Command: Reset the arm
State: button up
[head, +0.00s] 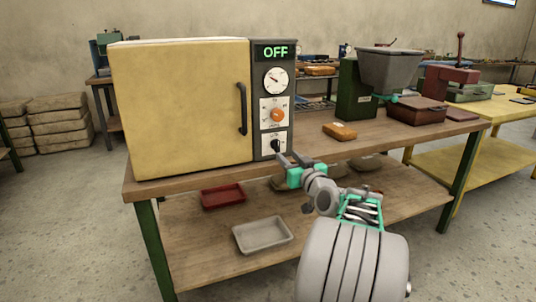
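My gripper (295,160) is at the end of my arm, which reaches up from the lower right. Its fingertips point toward the lower part of the control panel (258,146) of a yellow oven (180,110). They are close to a black switch (275,145); I cannot tell whether they touch it. The two fingers look spread apart with nothing between them. The oven display (274,52) reads OFF in green. The oven door is shut, with a black handle (243,108) on its right side.
The oven stands on a wooden workbench (400,140). Right of my gripper are an orange block (340,131), a green machine with a grey hopper (390,68) and a red press (445,85). The lower shelf holds a red tray (222,197) and a pale tray (262,235). Sacks (65,120) are stacked at left.

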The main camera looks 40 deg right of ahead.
jog(key=w+a+r+n+g+y+p, duration=0.1)
jog(key=w+a+r+g+y+p, duration=0.15)
jog(key=a+p, duration=0.65)
jog(key=w+a+r+n+g+y+p, duration=0.1)
jog(key=a+r+n+g+y+p, duration=0.25)
jog(key=a, duration=0.95)
jog(key=s+a+r+g+p, duration=0.3)
jog(key=s+a+p, duration=0.5)
jog(key=a+p, duration=0.25)
jog(key=s+a+r+g+p, duration=0.1)
jog(key=s+a+g+p, duration=0.1)
jog(key=s, duration=0.5)
jog(key=s+a+g+h+p, duration=0.1)
jog(key=s+a+g+p, duration=0.2)
jog(key=s+a+p, duration=0.2)
jog(key=s+m, duration=0.1)
jog(key=s, duration=0.1)
jog(key=shift+s+a+r, duration=0.25)
jog(key=shift+s+r, duration=0.1)
jog(key=shift+s, duration=0.05)
